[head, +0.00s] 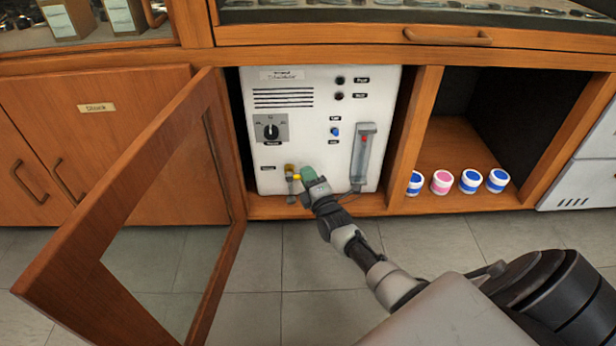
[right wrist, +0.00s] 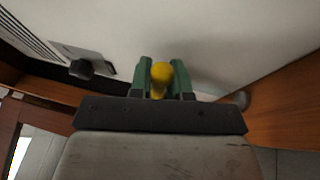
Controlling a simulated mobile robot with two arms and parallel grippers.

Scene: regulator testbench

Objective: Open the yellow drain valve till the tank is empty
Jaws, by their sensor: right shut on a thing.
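The yellow drain valve handle (right wrist: 161,74) sits between the two green fingers of my right gripper (right wrist: 161,84) in the right wrist view. In the head view my right gripper (head: 304,175) is at the lower front of the white regulator unit (head: 300,120), and the valve (head: 296,177) shows as a small yellow patch beside the fingers. A short grey outlet (head: 291,198) hangs below it. A grey sight gauge (head: 363,155) with a red mark near its top is on the unit's right side. The tank's inside is hidden. My left gripper is out of view.
A black rotary knob (head: 271,131) and a blue button (head: 335,132) are on the unit's front. An open glass-paned cabinet door (head: 130,190) stands at the left.

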